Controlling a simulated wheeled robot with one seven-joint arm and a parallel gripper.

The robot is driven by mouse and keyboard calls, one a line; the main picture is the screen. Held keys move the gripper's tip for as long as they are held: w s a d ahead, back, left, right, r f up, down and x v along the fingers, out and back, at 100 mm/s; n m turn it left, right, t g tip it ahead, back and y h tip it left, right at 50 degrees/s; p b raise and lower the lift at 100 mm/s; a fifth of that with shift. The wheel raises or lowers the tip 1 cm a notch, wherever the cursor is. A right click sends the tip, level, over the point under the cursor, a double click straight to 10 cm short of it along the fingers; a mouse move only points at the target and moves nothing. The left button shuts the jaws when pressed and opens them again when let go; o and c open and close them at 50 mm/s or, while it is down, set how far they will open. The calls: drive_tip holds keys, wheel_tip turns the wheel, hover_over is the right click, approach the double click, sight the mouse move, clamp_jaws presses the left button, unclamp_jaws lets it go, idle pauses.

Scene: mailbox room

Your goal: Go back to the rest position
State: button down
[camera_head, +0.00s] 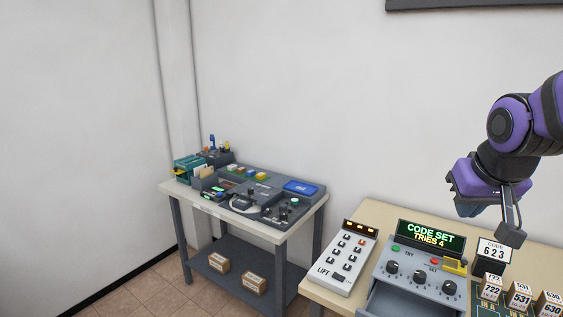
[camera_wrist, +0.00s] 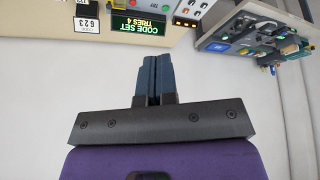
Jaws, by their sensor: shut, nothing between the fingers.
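My gripper (camera_head: 512,232) hangs from my purple and black arm at the right of the head view. It is above the table, in front of the wall and just beside the code card reading 623 (camera_head: 494,251) in the picture. In the wrist view my gripper (camera_wrist: 153,62) has its two dark fingers together with nothing between them. The grey code box (camera_head: 420,277) stands below and to its left. Its display (camera_head: 431,238) reads "CODE SET TRIES 4".
A white lift panel (camera_head: 345,259) with several switches stands left of the code box. Small numbered boxes (camera_head: 519,295) sit at the lower right. A side table (camera_head: 245,219) with devices stands further left, with two cartons on its shelf.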

drive_tip(key=s+a+r+n+y, duration=0.1)
drive_tip(key=s+r, duration=0.2)
drive_tip(key=s, duration=0.9)
drive_tip(key=shift+s+a+r, duration=0.15)
drive_tip(key=shift+s+r, duration=0.1)
drive_tip(key=shift+r, duration=0.15)
